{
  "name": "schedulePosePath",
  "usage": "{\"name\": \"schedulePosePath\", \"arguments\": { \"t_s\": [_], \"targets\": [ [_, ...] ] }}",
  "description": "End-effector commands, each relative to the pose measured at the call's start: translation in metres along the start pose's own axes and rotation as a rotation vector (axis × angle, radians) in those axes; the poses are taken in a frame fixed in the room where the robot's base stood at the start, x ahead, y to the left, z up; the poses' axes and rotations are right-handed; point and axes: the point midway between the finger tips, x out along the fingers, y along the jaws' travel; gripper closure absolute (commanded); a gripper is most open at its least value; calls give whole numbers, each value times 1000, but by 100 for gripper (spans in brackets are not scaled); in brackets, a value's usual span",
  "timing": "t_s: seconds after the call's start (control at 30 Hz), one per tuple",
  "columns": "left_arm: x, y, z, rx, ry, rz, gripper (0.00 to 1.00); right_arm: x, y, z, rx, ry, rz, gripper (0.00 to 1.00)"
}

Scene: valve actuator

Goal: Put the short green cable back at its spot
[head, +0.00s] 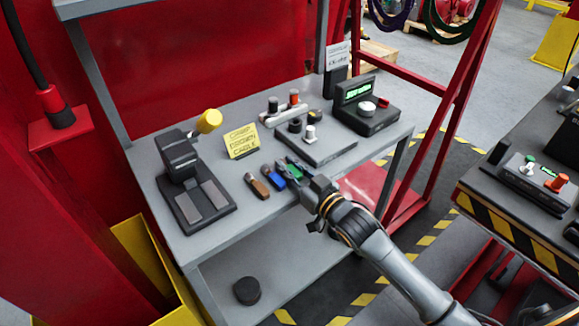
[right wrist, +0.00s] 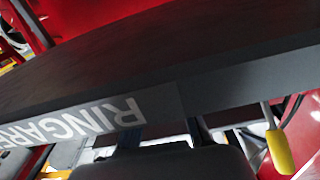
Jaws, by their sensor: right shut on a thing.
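The short green cable (head: 294,172) shows as a small green piece at the right end of a row on the grey bench, beside a blue piece and a brown piece. My right gripper (head: 288,166) reaches in from the lower right and is shut on the green cable, low over the bench top. Its fingers partly cover the cable, and I cannot tell whether it touches the bench. In the right wrist view the dark gripper (right wrist: 150,162) shows at the bottom edge, and the cable is not visible there. My left gripper is not in view.
The blue piece (head: 272,177) and brown piece (head: 257,186) lie close left. A yellow sign (head: 242,141) stands behind. A grey plate with knobs (head: 315,142) and a black display box (head: 367,108) stand right.

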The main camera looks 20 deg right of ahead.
Motion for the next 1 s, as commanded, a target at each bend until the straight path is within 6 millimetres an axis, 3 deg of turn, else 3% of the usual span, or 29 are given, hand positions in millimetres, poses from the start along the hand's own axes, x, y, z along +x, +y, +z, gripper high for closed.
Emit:
{"name": "schedulePosePath", "arguments": {
  "t_s": [0.33,0.37,0.4,0.77,1.0],
  "targets": [
    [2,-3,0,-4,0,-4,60,0,0,4,0,1,0,100],
    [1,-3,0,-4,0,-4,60,0,0,2,0,1,0,77],
    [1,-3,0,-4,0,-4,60,0,0,2,0,1,0,74],
    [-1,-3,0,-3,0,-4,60,0,0,-2,-1,2,0,74],
    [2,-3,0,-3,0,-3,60,-38,-1,2,-1,-3,-1,74]
  ]
}}
